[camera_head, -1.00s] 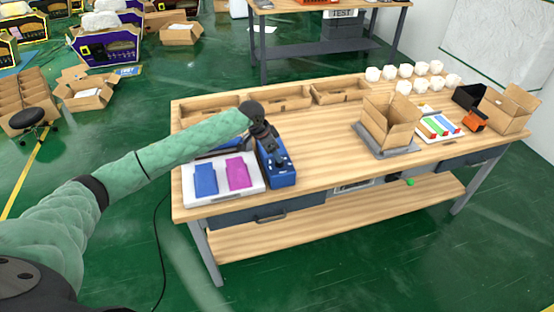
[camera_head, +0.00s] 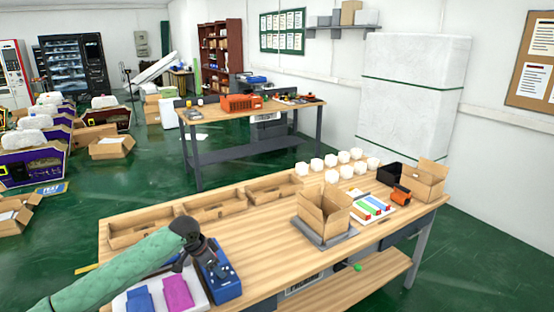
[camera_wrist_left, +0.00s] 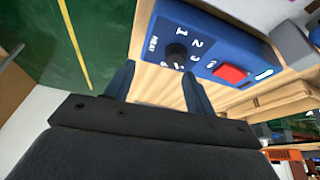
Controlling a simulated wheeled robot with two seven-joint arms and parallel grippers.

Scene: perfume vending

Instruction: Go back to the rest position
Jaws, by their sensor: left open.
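My left arm comes in from the left in the head view, covered in a green sleeve. My left gripper (camera_head: 190,262) is over the near left part of the wooden table (camera_head: 270,232), close to a blue control box (camera_head: 226,284). In the left wrist view its two fingers (camera_wrist_left: 158,85) stand apart with nothing between them. The blue box there (camera_wrist_left: 215,48) shows a black numbered knob (camera_wrist_left: 176,56) and a red button (camera_wrist_left: 229,74), beyond the fingers. My right gripper is out of view.
A white tray with blue and magenta pieces (camera_head: 177,292) lies left of the box. Several shallow cardboard trays (camera_head: 215,205) line the back edge. An open carton (camera_head: 323,212), white cups (camera_head: 331,176) and an orange item (camera_head: 400,195) are right. The table's middle is clear.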

